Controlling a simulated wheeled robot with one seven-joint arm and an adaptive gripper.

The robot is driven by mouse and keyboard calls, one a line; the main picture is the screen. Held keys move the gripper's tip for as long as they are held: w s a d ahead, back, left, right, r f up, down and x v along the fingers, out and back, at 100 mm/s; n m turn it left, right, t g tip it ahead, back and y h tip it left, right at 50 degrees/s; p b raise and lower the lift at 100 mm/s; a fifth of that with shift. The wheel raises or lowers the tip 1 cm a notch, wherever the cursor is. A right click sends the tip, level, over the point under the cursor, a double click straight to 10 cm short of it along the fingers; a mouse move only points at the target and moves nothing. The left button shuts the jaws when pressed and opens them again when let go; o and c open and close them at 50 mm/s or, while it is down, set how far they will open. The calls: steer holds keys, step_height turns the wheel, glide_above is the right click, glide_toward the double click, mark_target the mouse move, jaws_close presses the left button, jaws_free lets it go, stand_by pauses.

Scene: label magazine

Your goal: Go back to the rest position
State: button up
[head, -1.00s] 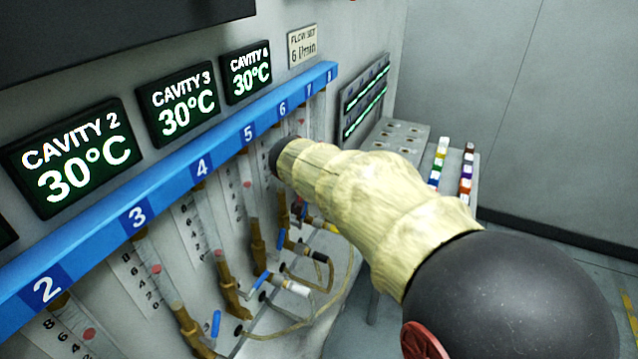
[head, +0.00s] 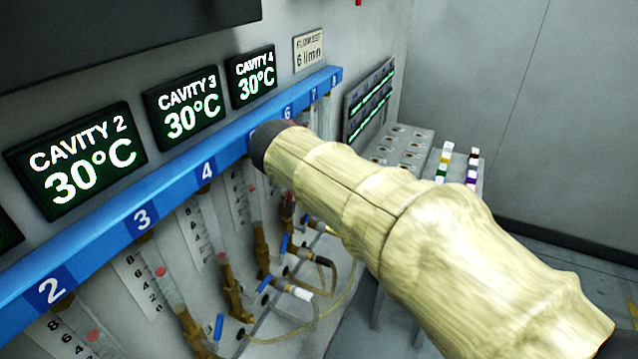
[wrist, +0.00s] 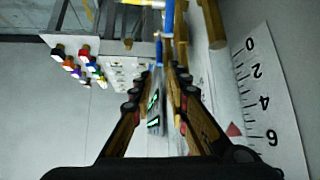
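My gripper (wrist: 160,84) shows in the wrist view with its two fingers apart. It is open, and I see nothing held between them. In the head view, my arm in its pale yellow sleeve reaches from the lower right toward the flow panel, its black end in front of the blue numbered rail (head: 172,178) near number 5. The gripper itself is hidden there. The wrist view shows a flow tube's scale (wrist: 268,100) close on the right, apart from the fingers as far as I can tell.
Below the rail hang several flow tubes with brass fittings, valves (head: 292,290) and hoses. A shelf (head: 400,150) with coloured connectors (head: 473,168) stands beyond my arm. A panel with green displays (head: 370,106) is on the wall. The right side, by the grey wall (head: 500,90), is free.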

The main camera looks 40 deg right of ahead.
steer(key=shift+v, duration=0.85)
steer(key=s+a+f+n+y, duration=0.3)
steer(key=s+a, duration=0.5)
steer(key=a, duration=0.3)
steer(key=s+a+f+n+y, duration=0.4)
steer(key=s+a+f+n, duration=0.2)
steer(key=s+a+n, duration=0.2)
steer(key=a, duration=0.2)
steer(key=shift+a+f+t, duration=0.25)
steer(key=shift+a+t, duration=0.05)
steer(key=shift+a, duration=0.1)
